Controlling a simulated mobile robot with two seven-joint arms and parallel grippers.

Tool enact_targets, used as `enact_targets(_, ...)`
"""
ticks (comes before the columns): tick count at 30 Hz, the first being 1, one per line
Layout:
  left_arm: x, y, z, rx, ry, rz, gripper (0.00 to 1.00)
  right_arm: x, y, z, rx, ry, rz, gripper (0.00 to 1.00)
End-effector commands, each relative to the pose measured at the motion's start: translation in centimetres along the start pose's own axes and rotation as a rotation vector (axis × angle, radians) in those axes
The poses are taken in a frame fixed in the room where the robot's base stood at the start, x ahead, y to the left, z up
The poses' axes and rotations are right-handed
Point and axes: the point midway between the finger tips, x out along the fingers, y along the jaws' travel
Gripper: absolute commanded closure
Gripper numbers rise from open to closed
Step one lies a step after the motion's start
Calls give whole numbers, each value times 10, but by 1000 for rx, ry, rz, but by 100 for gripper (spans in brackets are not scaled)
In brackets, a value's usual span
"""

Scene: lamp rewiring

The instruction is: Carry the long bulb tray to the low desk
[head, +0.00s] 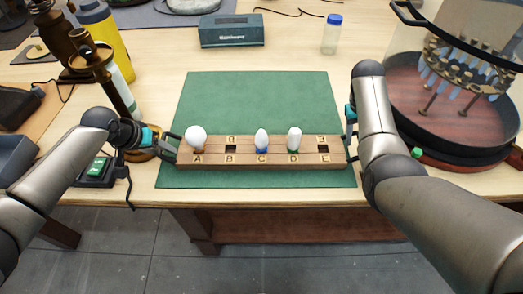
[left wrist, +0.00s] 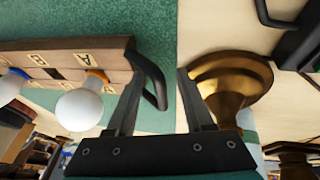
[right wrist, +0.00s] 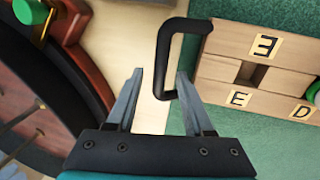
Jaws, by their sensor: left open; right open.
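The long wooden bulb tray (head: 275,166) lies level on a green mat (head: 260,95) near the table's front edge. It has lettered sockets: bulbs stand at A, C and D, while B and E look empty. A black loop handle is at each end, seen in the left wrist view (left wrist: 156,82) and the right wrist view (right wrist: 163,62). My left gripper (head: 166,146) is open at the left handle, its fingers on either side of the bar. My right gripper (head: 350,142) is open at the right handle, with the bar between its fingertips. I cannot identify the low desk.
A brass stand (left wrist: 232,80), a yellow bottle (head: 105,35) and a green-buttoned box (head: 97,170) are at left. A teal box (head: 231,30) and a jar (head: 332,35) are behind. Grey floor (head: 130,245) lies in front.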

Motion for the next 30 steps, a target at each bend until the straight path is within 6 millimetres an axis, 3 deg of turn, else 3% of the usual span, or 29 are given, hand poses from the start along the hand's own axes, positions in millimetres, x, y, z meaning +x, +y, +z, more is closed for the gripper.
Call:
enact_targets(3,0,0,0,0,0,0,50,0,0,0,0,0,0,50)
enact_targets(16,0,0,0,0,0,0,98,0,0,0,0,0,0,98)
enact_targets(30,0,0,0,0,-1,0,100,0,0,0,0,0,0,100)
